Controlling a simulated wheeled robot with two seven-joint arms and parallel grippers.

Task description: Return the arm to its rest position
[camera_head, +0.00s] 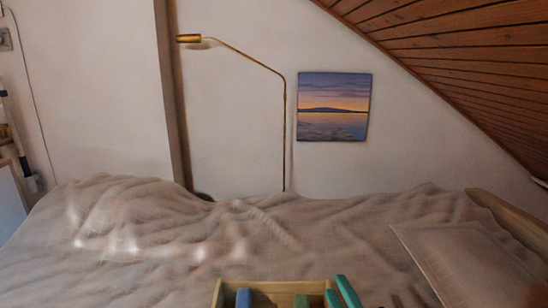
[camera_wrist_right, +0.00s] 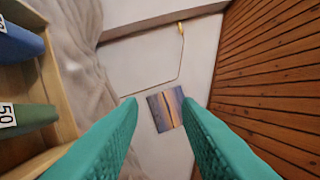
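My right gripper (camera_head: 335,285) shows at the bottom of the head view as two teal fingers beside the right end of a wooden drawer or box (camera_head: 270,286). In the right wrist view the two teal fingers (camera_wrist_right: 159,101) are spread apart with nothing between them. Beyond them are the wall and the picture. My left gripper is in neither view. The rest of my right arm is not clearly visible.
The wooden box holds a blue item (camera_head: 243,298) and a green item (camera_head: 302,301). A bed with a rumpled beige cover (camera_head: 130,240) fills the lower view, with a pillow (camera_head: 465,262) at right. A brass lamp (camera_head: 284,130), a sunset picture (camera_head: 333,107) and a sloped wooden ceiling (camera_head: 470,60) lie beyond.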

